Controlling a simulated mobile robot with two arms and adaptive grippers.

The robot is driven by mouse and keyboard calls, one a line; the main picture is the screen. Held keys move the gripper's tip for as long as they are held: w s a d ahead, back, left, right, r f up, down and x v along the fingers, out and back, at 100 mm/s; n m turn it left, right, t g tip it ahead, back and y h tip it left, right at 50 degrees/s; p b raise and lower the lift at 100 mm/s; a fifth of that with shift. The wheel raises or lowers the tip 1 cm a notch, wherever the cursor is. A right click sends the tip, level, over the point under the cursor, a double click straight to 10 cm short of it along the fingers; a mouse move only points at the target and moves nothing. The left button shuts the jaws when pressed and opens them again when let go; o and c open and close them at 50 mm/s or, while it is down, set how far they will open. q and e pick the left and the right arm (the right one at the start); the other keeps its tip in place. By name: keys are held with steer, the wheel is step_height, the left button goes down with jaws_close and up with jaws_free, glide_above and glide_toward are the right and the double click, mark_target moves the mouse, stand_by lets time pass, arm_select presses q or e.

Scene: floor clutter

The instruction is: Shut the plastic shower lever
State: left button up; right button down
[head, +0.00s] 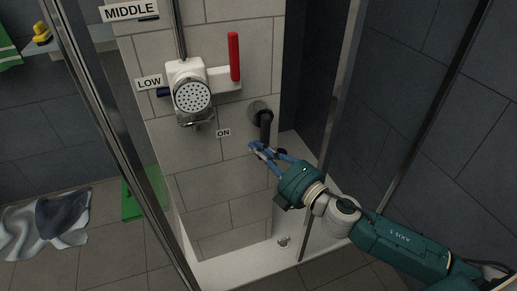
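The shower lever is a dark, rounded handle (265,125) that hangs downward from a round grey wall mount (259,109) on the tiled wall. A small "ON" label (223,133) is on the wall to its left. My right gripper (257,147) has blue fingers and a teal body and comes in from the lower right. Its fingers are apart, at the lower end of the lever. Whether they touch the lever cannot be told. My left gripper is not in view.
A white shower head (191,96) in a holder and a red upright handle (234,57) are left of the lever. Metal frame posts (118,140) bound the stall. The white shower tray (232,270) is below. A towel (45,222) lies on the floor at left.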

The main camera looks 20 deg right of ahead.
steer(key=shift+d, duration=0.2)
steer(key=v, duration=1.2)
